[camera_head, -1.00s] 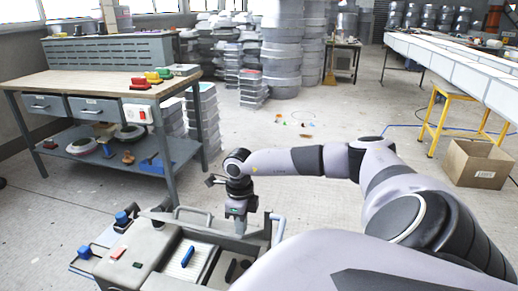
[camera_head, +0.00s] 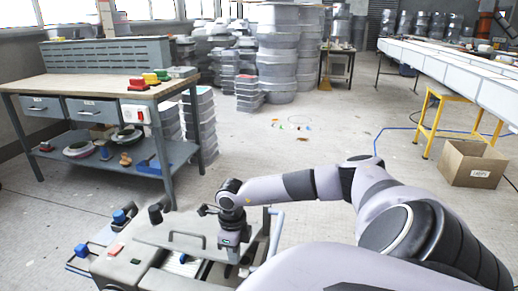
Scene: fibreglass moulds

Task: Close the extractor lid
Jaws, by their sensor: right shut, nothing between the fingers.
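The extractor (camera_head: 120,268) is a grey machine at the bottom left of the head view. Its grey lid (camera_head: 170,228), with a bar handle, is tilted over the opening. A gap remains below its front edge, where part of a blue item (camera_head: 183,258) shows inside. My right gripper (camera_head: 233,254) points down at the right end of the lid, with its fingers shut and empty. It overlaps the lid in the picture, and I cannot tell whether it touches. My left gripper is out of view.
A workbench (camera_head: 100,85) with drawers and a lower shelf stands behind the extractor at left. Stacked grey moulds (camera_head: 283,60) fill the back.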

